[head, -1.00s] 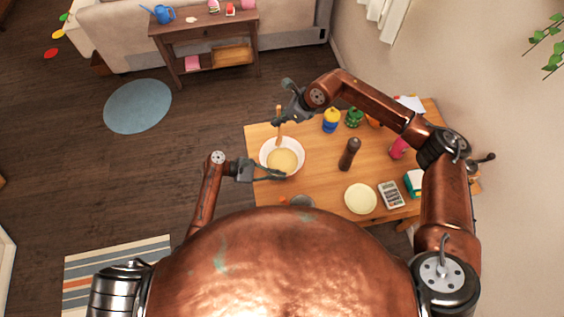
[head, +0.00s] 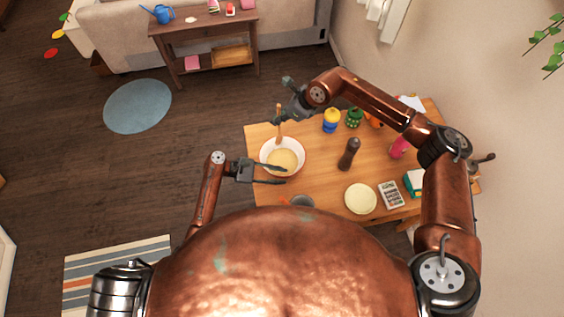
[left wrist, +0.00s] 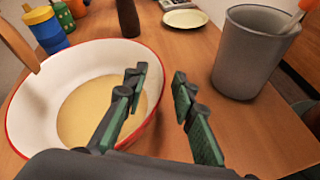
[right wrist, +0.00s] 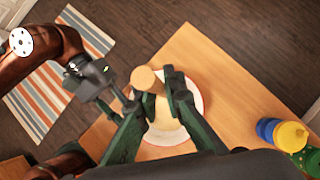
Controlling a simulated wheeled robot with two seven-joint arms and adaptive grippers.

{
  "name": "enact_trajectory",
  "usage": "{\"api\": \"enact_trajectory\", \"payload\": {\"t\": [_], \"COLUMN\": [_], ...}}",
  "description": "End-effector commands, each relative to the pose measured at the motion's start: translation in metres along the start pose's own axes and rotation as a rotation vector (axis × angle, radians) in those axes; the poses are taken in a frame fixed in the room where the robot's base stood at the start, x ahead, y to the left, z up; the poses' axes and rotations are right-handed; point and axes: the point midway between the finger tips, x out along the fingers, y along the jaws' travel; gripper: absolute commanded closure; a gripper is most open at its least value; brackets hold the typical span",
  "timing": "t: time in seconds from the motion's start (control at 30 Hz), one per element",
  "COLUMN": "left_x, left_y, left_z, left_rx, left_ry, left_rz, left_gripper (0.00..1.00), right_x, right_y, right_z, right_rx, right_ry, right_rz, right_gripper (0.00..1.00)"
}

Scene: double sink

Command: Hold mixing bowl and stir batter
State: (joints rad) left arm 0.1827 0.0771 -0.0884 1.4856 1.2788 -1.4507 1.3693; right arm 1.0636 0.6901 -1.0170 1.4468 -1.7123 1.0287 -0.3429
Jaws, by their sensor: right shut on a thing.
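The white mixing bowl (head: 300,149) with a red rim stands on the wooden table and holds pale yellow batter (head: 284,159). My left gripper (head: 285,176) is open at the bowl's near side. In the left wrist view its fingers (left wrist: 160,85) are apart, one over the bowl's inside and one outside, with the rim (left wrist: 158,100) between them. My right gripper (head: 279,114) is above the bowl, shut on the upright handle of a wooden spoon (head: 279,132). The round handle end (right wrist: 145,78) shows between its fingers in the right wrist view. The spoon's lower end is not clearly visible.
A grey cup (left wrist: 250,55) stands close beside my left gripper. A dark pepper mill (head: 349,154), a cream plate (head: 360,198), a yellow-and-blue bottle (head: 331,121) and a green jar (head: 354,117) stand to the right. Bare table lies between bowl and mill.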

Motion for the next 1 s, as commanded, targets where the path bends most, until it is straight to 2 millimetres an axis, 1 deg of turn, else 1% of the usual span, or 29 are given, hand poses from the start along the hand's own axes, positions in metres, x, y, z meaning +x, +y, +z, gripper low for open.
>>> {"api": "enact_trajectory", "payload": {"t": [0.2,0.33,0.47,0.6,0.8,0.9,1.0], "left_x": [-0.001,-0.010,-0.033,-0.063,-0.100,-0.111,-0.118], "left_y": [0.000,0.001,0.001,0.001,0.000,0.000,0.000], "left_z": [0.000,-0.001,-0.001,-0.001,-0.001,0.000,0.000], "left_rx": [0.001,0.002,0.001,0.001,0.000,0.000,0.000], "left_ry": [0.000,0.002,0.003,0.005,0.003,0.001,0.001], "left_rz": [0.000,0.002,0.002,0.001,0.001,-0.001,0.000], "left_gripper": [0.75,0.75,0.75,0.75,0.75,0.75,0.75], "right_x": [0.000,0.000,0.000,0.000,0.000,0.000,0.000], "right_y": [0.000,0.000,0.000,0.000,0.000,0.000,0.000], "right_z": [0.000,0.000,0.000,0.000,0.000,0.000,0.000], "right_rx": [0.000,0.000,0.000,0.000,0.000,0.000,0.000], "right_ry": [0.000,0.000,0.000,0.000,0.000,0.000,0.000], "right_rz": [0.000,0.000,0.000,0.000,0.000,0.000,0.000], "right_gripper": [1.00,1.00,1.00,1.00,1.00,1.00,1.00]}}
